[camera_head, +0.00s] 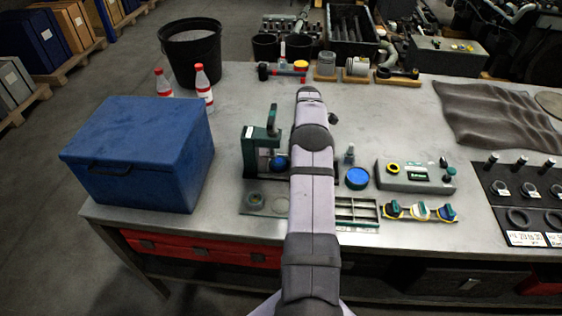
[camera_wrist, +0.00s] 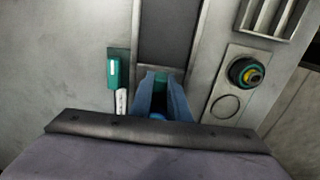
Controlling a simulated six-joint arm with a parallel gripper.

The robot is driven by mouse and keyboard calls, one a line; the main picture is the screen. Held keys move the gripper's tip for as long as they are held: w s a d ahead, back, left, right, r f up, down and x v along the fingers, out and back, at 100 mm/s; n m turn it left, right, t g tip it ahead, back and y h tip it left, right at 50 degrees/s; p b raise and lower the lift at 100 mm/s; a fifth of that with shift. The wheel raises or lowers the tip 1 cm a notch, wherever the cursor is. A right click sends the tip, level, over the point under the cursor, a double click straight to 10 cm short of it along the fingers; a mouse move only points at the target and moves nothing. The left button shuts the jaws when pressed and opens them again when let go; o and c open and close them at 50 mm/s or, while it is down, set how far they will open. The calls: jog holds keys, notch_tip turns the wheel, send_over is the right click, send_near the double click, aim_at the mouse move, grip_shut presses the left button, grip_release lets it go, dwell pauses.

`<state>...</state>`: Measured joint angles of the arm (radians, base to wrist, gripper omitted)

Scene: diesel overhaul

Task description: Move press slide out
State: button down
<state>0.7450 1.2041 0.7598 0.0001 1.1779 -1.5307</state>
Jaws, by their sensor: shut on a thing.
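The press (camera_head: 262,155), a grey and dark green frame with an upright green handle, stands on the bench left of my arm. It has a low plate in front with a dark ring (camera_head: 254,197) and an empty circle. My gripper (camera_wrist: 160,80) shows in the wrist view, its blue fingers closed around a small green piece (camera_wrist: 160,75) by a dark channel (camera_wrist: 165,35). This piece looks like the slide's grip, but most of it is hidden between the fingers. My arm hides the gripper in the head view. The ring (camera_wrist: 245,73) also shows in the wrist view.
A blue case (camera_head: 140,150) stands left of the press, with red-capped bottles (camera_head: 203,85) behind it. A blue round dish (camera_head: 357,178), a compartment tray (camera_head: 357,211) and a grey box (camera_head: 415,176) lie right of my arm. Bare bench lies beyond the press.

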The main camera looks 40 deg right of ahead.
jog(key=shift+s+d, duration=0.95)
jog(key=shift+s+d, duration=1.6)
jog(key=shift+s+d+b, duration=0.3)
jog(key=shift+s+d, duration=1.05)
jog(key=c, duration=1.7)
grip_release()
jog(key=shift+w+a, duration=0.1)
jog(key=shift+r, duration=0.15)
jog(key=shift+r+p, duration=1.8)
jog(key=shift+r, duration=0.85)
